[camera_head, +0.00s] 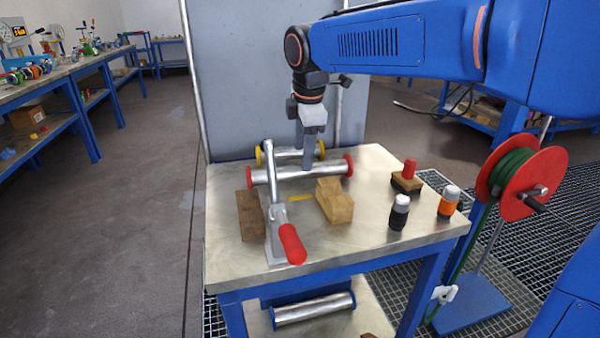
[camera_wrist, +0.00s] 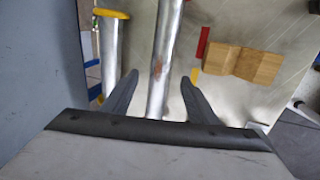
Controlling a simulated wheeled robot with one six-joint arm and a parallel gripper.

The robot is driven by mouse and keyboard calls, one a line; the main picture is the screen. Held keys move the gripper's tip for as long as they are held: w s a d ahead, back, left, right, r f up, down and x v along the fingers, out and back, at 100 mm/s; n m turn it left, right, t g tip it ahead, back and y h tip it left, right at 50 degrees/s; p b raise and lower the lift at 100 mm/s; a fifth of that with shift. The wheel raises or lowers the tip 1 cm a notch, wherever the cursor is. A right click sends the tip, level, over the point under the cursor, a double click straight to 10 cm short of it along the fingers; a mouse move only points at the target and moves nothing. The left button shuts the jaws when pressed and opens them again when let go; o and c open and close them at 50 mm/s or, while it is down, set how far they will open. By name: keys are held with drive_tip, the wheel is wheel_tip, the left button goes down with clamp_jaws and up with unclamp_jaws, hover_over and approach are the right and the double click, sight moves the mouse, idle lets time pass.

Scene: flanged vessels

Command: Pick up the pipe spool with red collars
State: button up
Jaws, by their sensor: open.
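The pipe spool with red collars (camera_head: 324,171) is a silver tube lying across the table, with a red collar at each end in the head view. My gripper (camera_head: 308,160) is over its middle, pointing down. In the wrist view the spool's bare tube (camera_wrist: 165,50) runs between the two fingers of my open gripper (camera_wrist: 159,77), with gaps on both sides. A brownish mark shows on the tube there. Its collars are not clearly in the wrist view. Whether the fingertips reach below the tube I cannot tell.
Close behind lies a spool with yellow collars (camera_head: 294,153), left of my fingers in the wrist view (camera_wrist: 109,55). A red-handled clamp (camera_head: 272,205), a notched wooden block (camera_head: 338,204) and a dark block (camera_head: 249,215) stand in front. Bottles (camera_head: 399,213) occupy the table's right.

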sight(300, 172)
drive_tip(key=shift+x, duration=2.7)
drive_tip(key=shift+s, duration=0.15)
drive_tip(key=shift+a, duration=0.1)
clamp_jaws()
